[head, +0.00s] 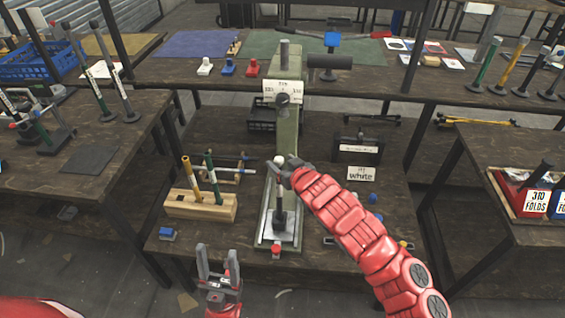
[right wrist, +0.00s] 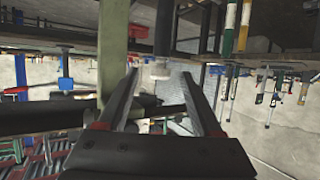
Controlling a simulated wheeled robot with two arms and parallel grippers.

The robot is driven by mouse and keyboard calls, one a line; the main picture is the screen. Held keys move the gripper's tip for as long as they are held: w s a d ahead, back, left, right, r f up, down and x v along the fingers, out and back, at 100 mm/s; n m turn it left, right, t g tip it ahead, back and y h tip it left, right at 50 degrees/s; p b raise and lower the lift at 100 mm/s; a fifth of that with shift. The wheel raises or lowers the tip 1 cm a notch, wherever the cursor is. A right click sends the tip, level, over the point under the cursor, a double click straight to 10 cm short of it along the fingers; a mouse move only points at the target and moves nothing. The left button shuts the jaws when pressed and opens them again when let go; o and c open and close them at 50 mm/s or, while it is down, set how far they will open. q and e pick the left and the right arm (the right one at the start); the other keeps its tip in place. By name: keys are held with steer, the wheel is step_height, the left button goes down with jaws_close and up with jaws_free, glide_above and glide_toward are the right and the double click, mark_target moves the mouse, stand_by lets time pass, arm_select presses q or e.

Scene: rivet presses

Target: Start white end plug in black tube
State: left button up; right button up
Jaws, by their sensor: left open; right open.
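A black tube (head: 279,200) stands upright on the base of the middle rivet press. The white end plug (head: 279,160) is at the tube's upper end; how deep it sits, if at all, I cannot tell. In the right wrist view, which is upside down, the plug (right wrist: 158,71) shows at the end of the dark tube (right wrist: 165,30), between my two fingers with gaps beside it. My right gripper (head: 280,170) is open around the plug's level. My left gripper (head: 218,262) is open and empty in front of the table, left of the press.
The press (head: 289,125) rises behind the tube. A wooden block (head: 200,206) with upright tubes stands to its left. A card reading "white" (head: 361,174) stands to the right. Small blue and red pieces lie near the table's front edge.

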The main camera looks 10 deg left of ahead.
steer(key=p+v, duration=1.1)
steer(key=v, duration=0.6)
steer(key=shift+s, duration=0.15)
steer(key=shift+r, duration=0.1)
stand_by(0.5)
